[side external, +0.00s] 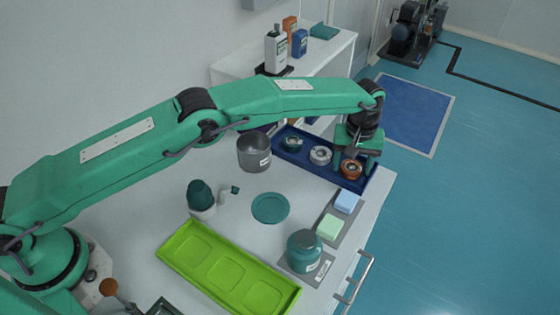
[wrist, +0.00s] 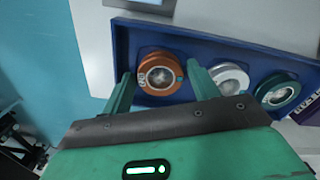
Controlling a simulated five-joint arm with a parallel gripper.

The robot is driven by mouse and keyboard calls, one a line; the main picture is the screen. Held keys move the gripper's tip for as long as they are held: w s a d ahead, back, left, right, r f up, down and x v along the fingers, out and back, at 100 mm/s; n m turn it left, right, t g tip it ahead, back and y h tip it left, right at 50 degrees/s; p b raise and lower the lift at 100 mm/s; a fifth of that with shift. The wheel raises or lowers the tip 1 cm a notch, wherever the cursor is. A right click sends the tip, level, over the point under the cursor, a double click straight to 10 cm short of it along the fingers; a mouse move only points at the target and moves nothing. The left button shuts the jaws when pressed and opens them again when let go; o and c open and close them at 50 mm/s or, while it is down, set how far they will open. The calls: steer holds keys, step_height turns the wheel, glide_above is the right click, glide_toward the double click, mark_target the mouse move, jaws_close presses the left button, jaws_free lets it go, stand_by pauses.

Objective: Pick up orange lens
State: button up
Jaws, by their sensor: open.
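The orange lens (side external: 351,169) is a round, orange-rimmed disc at the right end of a dark blue tray (side external: 316,168). In the wrist view the orange lens (wrist: 158,74) lies between the two fingertips of my gripper (wrist: 158,85), nearer the left one. My gripper (side external: 360,155) is open and empty, above the tray's right end. One finger partly overlaps the lens in the side view. I cannot tell whether either finger touches it. A white-rimmed lens (wrist: 229,78) and a green lens (wrist: 278,90) sit beside it in the same tray.
The right finger is close to the white lens. A blue block (side external: 347,202) and a pale green block (side external: 330,227) lie in front of the tray. A grey cup (side external: 254,153), a teal dish (side external: 270,208) and a lime tray (side external: 225,270) stand to the left.

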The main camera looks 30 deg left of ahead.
mark_target(352, 167)
stand_by(0.3)
steer(key=c, duration=0.8)
steer(key=shift+o, duration=0.2)
steer(key=shift+r, duration=0.15)
steer(key=shift+r, duration=2)
steer(key=s+d+r, duration=0.5)
steer(key=s+r, duration=0.1)
steer(key=s, duration=0.4)
steer(key=shift+d+r, duration=0.3)
steer(key=shift+r, duration=0.05)
steer(key=shift+s, duration=0.1)
